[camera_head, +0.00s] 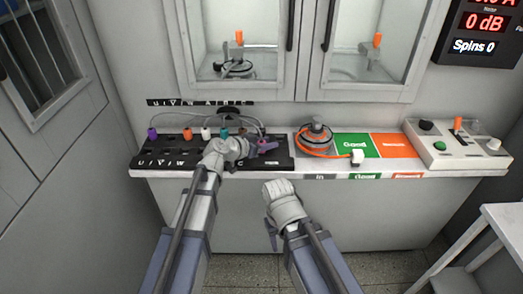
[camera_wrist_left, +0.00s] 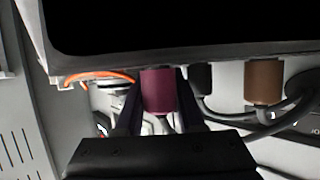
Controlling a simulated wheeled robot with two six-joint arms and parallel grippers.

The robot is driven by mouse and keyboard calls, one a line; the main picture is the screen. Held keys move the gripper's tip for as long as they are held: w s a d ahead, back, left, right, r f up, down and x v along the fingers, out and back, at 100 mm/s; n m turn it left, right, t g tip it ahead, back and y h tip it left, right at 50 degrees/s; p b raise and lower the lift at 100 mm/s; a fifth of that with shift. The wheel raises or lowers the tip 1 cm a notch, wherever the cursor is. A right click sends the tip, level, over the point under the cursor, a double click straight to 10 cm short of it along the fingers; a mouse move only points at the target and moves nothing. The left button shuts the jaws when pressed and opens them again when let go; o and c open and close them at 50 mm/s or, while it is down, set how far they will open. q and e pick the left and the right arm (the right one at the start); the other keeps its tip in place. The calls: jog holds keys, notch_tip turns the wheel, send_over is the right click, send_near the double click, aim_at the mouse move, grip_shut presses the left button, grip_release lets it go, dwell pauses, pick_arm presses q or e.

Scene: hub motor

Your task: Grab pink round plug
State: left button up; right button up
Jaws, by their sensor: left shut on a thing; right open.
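The pink round plug (camera_wrist_left: 158,92) shows as a dark pink cylinder between the two fingers of my left gripper (camera_wrist_left: 158,112) in the left wrist view. The fingers are shut on its sides. In the head view my left gripper (camera_head: 264,145) is over the right part of the black plug panel (camera_head: 165,160); the plug is hard to make out there. Whether the plug is still seated in a socket is hidden. My right gripper (camera_head: 279,187) is open and empty, in front of the bench edge.
Several other plugs stand on the panel, including purple (camera_head: 152,133), white (camera_head: 205,133) and teal (camera_head: 223,133). A brown plug (camera_wrist_left: 264,80) is right of the held one. The motor (camera_head: 315,138) with an orange cable, green mat (camera_head: 357,146) and orange mat (camera_head: 394,146) lie right.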

pick_arm(q)
grip_shut()
notch_tip(320, 180, up, 10)
jog(key=p, duration=1)
